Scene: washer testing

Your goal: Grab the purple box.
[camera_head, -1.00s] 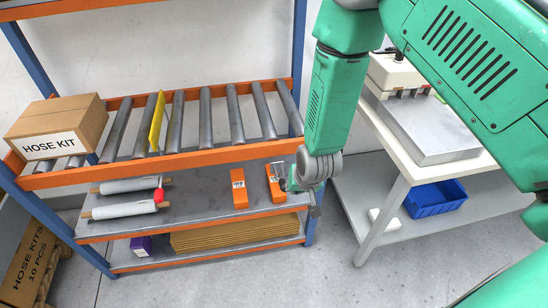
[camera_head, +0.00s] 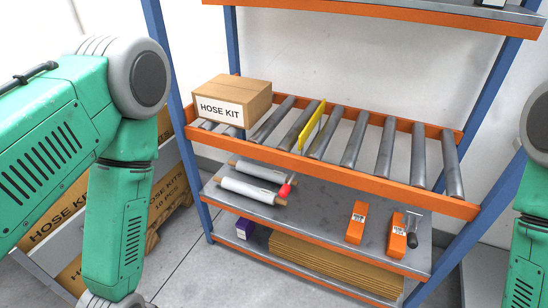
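The purple box (camera_head: 244,229) sits on the bottom shelf of the rack, at its left end, left of the flat brown cardboard stack. Only its front part shows; the shelf above hides its top and back. My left arm comes down along the left side of the view, and its gripper is below the picture's edge. My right arm shows only partly at the right edge, and its gripper is out of view too. Neither arm is touching the purple box in what I see.
The rack has blue posts and an orange-edged roller shelf (camera_head: 340,168) holding a HOSE KIT box (camera_head: 231,103) and a yellow plate (camera_head: 311,127). The middle shelf holds white rolls (camera_head: 253,189) and orange boxes (camera_head: 356,222). Cardboard stack (camera_head: 325,266) is low. Floor (camera_head: 215,285) in front is clear.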

